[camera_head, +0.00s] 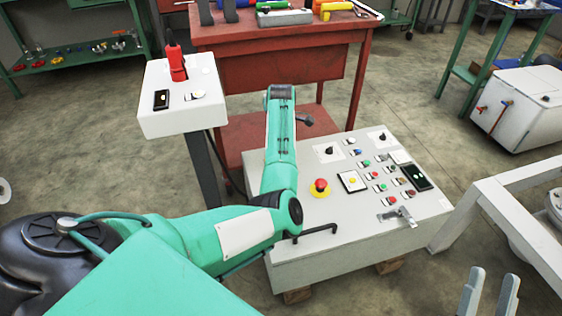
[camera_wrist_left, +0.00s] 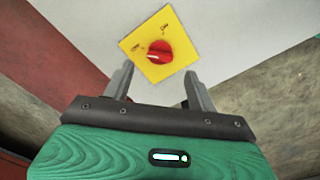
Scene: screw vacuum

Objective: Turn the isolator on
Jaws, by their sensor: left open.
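The isolator is a red rotary knob (camera_wrist_left: 159,52) on a yellow square plate (camera_wrist_left: 158,28), set on a pale panel in the left wrist view. Small lettering on the plate is too blurred to read surely. My left gripper (camera_wrist_left: 158,76) is open, with one finger at each lower side of the plate and nothing between them. The knob appears just beyond the fingertips; I cannot tell whether they touch the panel. In the head view my left arm reaches over the grey control box (camera_head: 285,270), and its fingers and the isolator are hidden. My right gripper (camera_head: 490,285) is open and empty.
The control box top carries a red emergency button (camera_head: 320,185), several smaller buttons and a bent black handle (camera_head: 315,232). A white pedestal box (camera_head: 180,118) stands left of it, a red workbench (camera_head: 290,70) behind. A white frame (camera_head: 520,235) stands right.

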